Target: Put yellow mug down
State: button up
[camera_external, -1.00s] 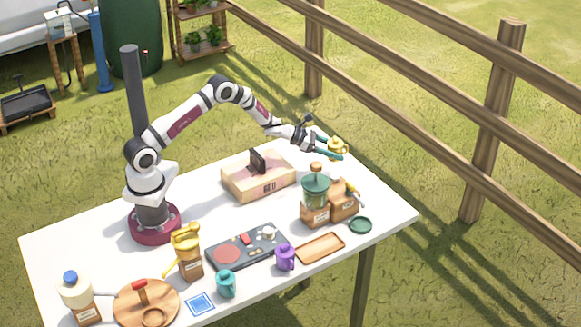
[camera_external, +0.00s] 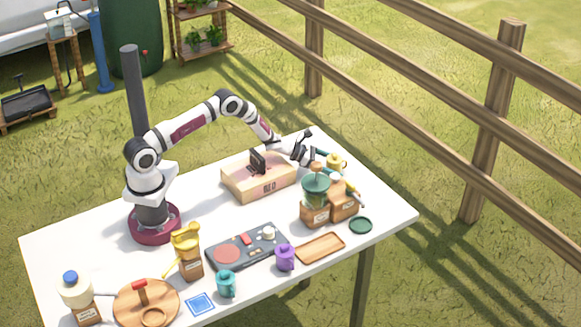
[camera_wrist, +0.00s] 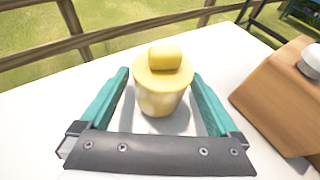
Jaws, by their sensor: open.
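The yellow mug (camera_external: 337,161) stands near the far right edge of the white table (camera_external: 384,205). In the wrist view my gripper (camera_wrist: 160,92) is open, with one teal finger on each side of the mug and a visible gap on both sides.
A wooden box (camera_external: 258,178) with a dark upright piece stands left of my gripper. A wooden-based jar with a green top (camera_external: 316,190) stands close in front of the mug. A purple mug (camera_external: 285,257), a teal mug (camera_external: 226,284) and a wooden tray (camera_external: 320,247) are nearer the front.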

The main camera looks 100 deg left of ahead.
jog(key=s+r, duration=0.2)
jog(key=shift+s+d+r, duration=0.2)
jog(key=shift+s+r, duration=0.15)
jog(key=shift+s, duration=0.05)
notch_tip(320, 180, up, 6)
jog(key=shift+f, duration=0.15)
